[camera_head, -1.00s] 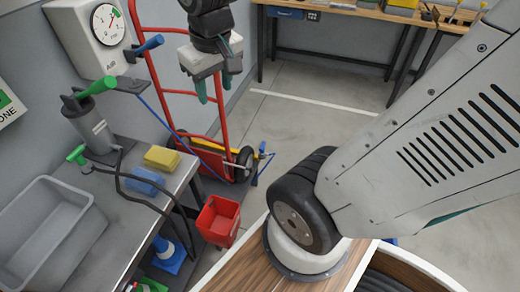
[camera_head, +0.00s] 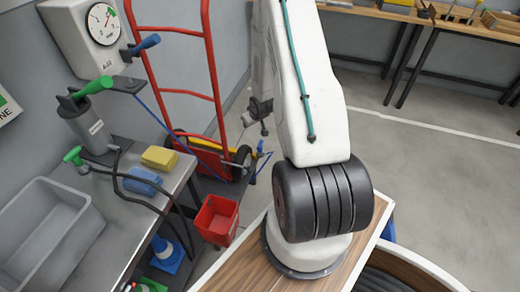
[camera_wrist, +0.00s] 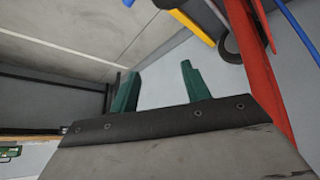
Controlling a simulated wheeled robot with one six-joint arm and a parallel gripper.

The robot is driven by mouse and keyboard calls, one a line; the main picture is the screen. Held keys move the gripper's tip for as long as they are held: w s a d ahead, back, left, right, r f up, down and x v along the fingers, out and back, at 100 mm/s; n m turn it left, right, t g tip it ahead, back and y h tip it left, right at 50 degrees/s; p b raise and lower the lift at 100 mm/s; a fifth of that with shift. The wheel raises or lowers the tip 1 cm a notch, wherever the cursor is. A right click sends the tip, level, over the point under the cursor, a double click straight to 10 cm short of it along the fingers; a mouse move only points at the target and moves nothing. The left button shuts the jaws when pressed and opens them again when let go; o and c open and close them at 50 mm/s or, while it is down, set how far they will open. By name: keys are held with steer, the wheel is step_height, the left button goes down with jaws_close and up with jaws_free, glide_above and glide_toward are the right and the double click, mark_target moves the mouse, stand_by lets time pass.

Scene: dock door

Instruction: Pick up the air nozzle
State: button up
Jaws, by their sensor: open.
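A small blue piece at the end of a thin blue hose, which looks like the air nozzle (camera_head: 260,147), is low beside the hand truck's wheel. It is too small to make out clearly. My gripper shows in the wrist view (camera_wrist: 158,88) with two green fingers apart and nothing between them. In the head view my arm hides most of the gripper. Only a dark part of my wrist shows left of the arm, above the blue piece. The blue hose (camera_head: 168,130) runs down from the wall air gauge (camera_head: 100,25) and also crosses the wrist view's upper right corner (camera_wrist: 300,30).
A red hand truck (camera_head: 214,90) stands against the wall; its frame is close to my gripper in the wrist view (camera_wrist: 272,95). A metal bench with a grey bin (camera_head: 80,235), yellow and blue sponges is at left. A red bucket (camera_head: 215,220) hangs nearby. Floor at right is clear.

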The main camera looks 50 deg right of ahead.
steer(key=m+t, duration=0.1)
steer(key=t, duration=0.1)
glide_toward(260, 149)
step_height(260, 149, down, 7)
steer(key=w+d, duration=0.1)
steer(key=d, duration=0.1)
step_height(260, 149, down, 2)
steer(key=t+h, duration=0.2)
steer(key=t, duration=0.2)
steer(key=shift+t, duration=0.3)
steer(key=x, duration=0.5)
steer(key=r+x, duration=0.1)
steer(key=x, duration=0.1)
steer(key=shift+w+f, duration=0.15)
steer(key=shift+w, duration=0.4)
jaws_close()
